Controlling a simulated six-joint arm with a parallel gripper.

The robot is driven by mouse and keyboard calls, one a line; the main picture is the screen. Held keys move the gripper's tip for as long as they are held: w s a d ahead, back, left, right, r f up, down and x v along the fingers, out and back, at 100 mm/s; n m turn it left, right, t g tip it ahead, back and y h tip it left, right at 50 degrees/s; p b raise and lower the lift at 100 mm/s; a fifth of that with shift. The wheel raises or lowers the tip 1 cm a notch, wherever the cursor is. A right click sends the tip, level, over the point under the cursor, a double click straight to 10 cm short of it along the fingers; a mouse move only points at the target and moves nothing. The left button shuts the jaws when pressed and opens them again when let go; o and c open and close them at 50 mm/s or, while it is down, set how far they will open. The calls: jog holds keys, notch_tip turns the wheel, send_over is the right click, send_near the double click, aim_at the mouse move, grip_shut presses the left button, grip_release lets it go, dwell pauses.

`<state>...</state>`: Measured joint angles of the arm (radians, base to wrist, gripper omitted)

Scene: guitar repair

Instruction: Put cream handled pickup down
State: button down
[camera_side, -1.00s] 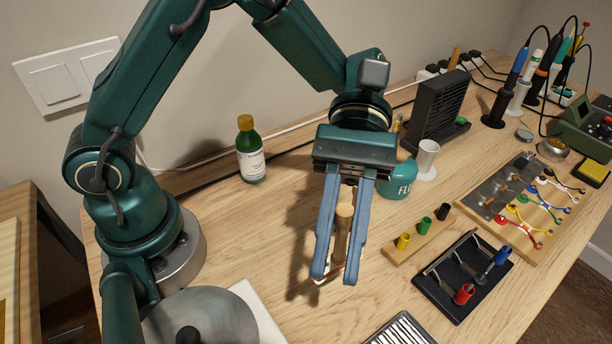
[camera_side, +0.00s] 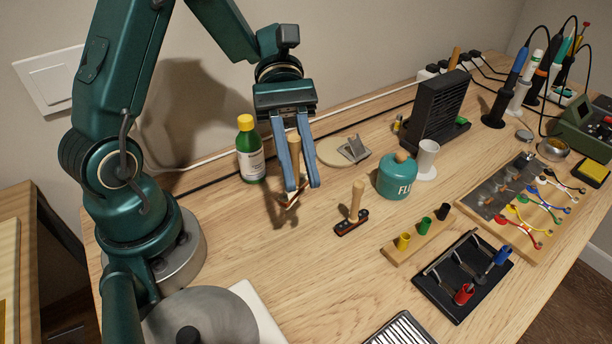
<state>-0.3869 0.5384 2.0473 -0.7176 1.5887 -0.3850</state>
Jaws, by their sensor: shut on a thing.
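My gripper (camera_side: 303,187) is shut on the wooden handle of the cream handled pickup (camera_side: 289,201), with the handle (camera_side: 295,148) standing up between the fingers. The pickup's pale base with a reddish edge shows just below the fingertips, partly hidden by them. It is close over the bench; I cannot tell whether it touches. Another handled pickup, with a dark base (camera_side: 351,222) and an upright wooden handle (camera_side: 357,198), stands on the bench to the right, apart from my gripper.
A green bottle (camera_side: 250,155) with a yellow cap stands close left of my gripper. A round pale disc (camera_side: 330,152) with a grey metal piece lies behind it. A teal flux pot (camera_side: 397,178) stands to the right. The bench (camera_side: 270,260) is bare in front.

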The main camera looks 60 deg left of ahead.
jog(key=shift+s+d+f, duration=0.35)
jog(key=shift+d+f, duration=0.95)
jog(key=shift+f, duration=0.2)
jog(key=shift+s+d+f, duration=0.4)
jog(key=shift+d+f, duration=0.95)
jog(key=shift+f, duration=0.1)
jog(key=shift+s+d+f, duration=0.35)
jog(key=shift+d+f, duration=0.95)
jog(key=shift+f, duration=0.2)
jog(key=c, duration=0.8)
grip_release()
jog(key=shift+f, duration=0.15)
